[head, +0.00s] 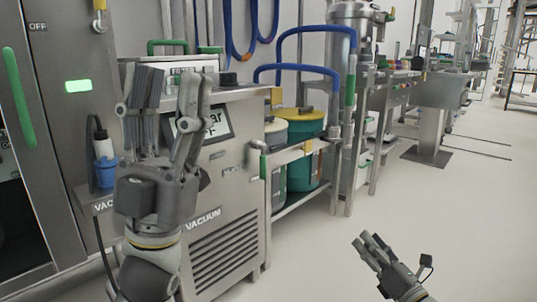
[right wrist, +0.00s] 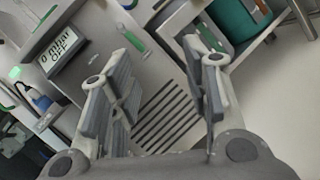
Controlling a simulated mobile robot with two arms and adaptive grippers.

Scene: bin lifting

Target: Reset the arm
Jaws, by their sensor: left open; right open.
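My left gripper (head: 165,105) is raised in the left half of the head view, fingers pointing up and spread apart, with nothing between them. It stands in front of the vacuum machine and hides part of its display. My right gripper (head: 372,245) is low at the lower right of the head view, over the floor, and looks empty. In the right wrist view its two fingers (right wrist: 160,90) are apart, with the machine's vent slats seen between them. No bin is held by either gripper.
The steel vacuum machine (head: 225,240) stands close behind my left gripper, with a cabinet (head: 60,150) left of it. The pale floor (head: 460,220) at the right is clear.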

